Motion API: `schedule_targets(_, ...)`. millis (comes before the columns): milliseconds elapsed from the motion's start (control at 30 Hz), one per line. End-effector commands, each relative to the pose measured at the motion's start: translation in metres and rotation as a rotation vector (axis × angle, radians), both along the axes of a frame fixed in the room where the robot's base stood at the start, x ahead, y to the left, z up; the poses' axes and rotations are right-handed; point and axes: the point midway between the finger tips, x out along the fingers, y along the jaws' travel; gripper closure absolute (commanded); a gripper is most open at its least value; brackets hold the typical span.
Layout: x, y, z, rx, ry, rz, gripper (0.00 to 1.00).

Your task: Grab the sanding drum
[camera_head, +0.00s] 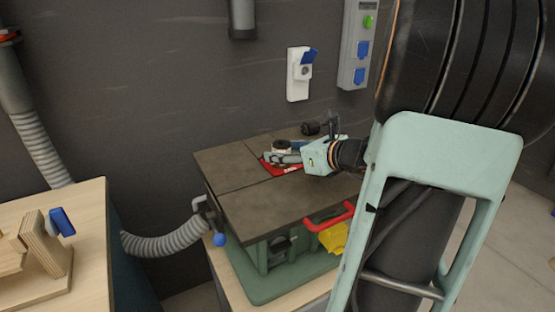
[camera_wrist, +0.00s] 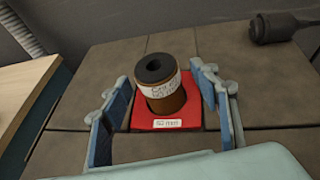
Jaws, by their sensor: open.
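The sanding drum (camera_wrist: 160,88) is a brown cylinder with a dark top, a central hole and a white printed label. It stands upright on a red plate (camera_wrist: 165,123) with a small white tag, on the grey table top. My gripper (camera_wrist: 162,95) is open in the wrist view, with one blue-padded finger on each side of the drum. Gaps show between both fingers and the drum. In the head view my gripper (camera_head: 283,154) is low over the table, and the drum (camera_head: 281,146) is partly hidden by it.
The machine table (camera_head: 260,204) has seams across its top. A dark cylindrical tool (camera_wrist: 275,27) lies at the back right. A wooden bench (camera_head: 90,205) stands at the left.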

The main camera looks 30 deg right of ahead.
Motion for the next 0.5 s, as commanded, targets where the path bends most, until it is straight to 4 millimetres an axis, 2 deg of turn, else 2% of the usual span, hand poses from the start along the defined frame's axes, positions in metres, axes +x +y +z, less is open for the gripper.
schedule_targets(100,0.0128,0.0023,-0.0057,0.001,-0.001,0.001,0.44)
schedule_targets(367,0.0161,0.0025,-0.0062,-0.002,0.000,0.000,0.44)
schedule_targets(500,0.0160,0.0024,-0.0062,-0.001,0.000,-0.001,0.56)
